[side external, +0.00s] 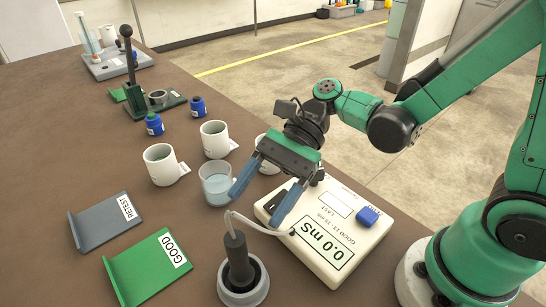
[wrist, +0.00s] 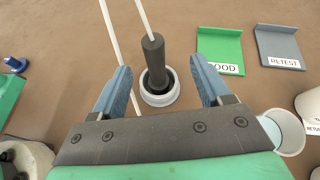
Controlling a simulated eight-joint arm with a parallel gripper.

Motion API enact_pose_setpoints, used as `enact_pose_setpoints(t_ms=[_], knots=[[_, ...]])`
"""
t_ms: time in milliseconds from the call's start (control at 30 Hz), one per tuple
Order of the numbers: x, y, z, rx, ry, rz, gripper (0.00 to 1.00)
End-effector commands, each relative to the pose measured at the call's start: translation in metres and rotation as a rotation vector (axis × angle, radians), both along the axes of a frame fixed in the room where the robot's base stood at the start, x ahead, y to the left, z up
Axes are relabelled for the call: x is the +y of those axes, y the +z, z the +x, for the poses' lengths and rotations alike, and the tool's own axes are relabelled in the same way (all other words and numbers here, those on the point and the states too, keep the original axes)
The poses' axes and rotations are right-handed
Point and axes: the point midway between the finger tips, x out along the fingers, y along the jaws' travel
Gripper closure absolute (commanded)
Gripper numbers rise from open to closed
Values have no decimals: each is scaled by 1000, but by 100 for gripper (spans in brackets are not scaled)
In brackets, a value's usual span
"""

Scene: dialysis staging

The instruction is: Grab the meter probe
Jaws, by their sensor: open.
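The meter probe (side external: 237,257) is a dark cylinder standing upright in a grey round holder (side external: 246,290), with a pale cable from its top. In the wrist view the probe (wrist: 154,58) stands in its pale holder (wrist: 160,97), ahead of and between my fingers. My gripper (side external: 257,202) is open and empty, with blue fingers apart above the meter's left side. In the wrist view my gripper (wrist: 166,78) shows one finger on each side of the probe, not closed on it. The meter (side external: 325,230) is a cream box reading 0.0 mS, with a blue button.
A clear cup (side external: 216,188) with liquid stands close to my left finger. White mugs (side external: 160,165) stand behind it. A green GOOD tray (side external: 146,272) and a grey RETEST tray (side external: 104,224) lie left. The probe's cable (side external: 262,224) runs to the meter beneath my gripper.

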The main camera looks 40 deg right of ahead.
Motion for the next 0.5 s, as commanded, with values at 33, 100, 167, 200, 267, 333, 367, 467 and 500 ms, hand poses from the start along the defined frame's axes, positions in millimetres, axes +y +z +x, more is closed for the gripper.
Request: enact_pose_setpoints(t_ms=[33, 100, 167, 200, 267, 333, 367, 467, 500], knots=[[2, 1, -2, 50, 3, 28, 30], [5, 2, -4, 99, 8, 52, 30], [8, 1, -6, 120, 11, 61, 30], [12, 0, -7, 125, 11, 64, 30], [19, -3, -9, 128, 13, 64, 30], [29, -7, -12, 125, 13, 64, 30], [33, -9, -13, 125, 12, 64, 30], [45, -14, -15, 124, 12, 62, 30], [48, -15, -16, 123, 10, 63, 30]])
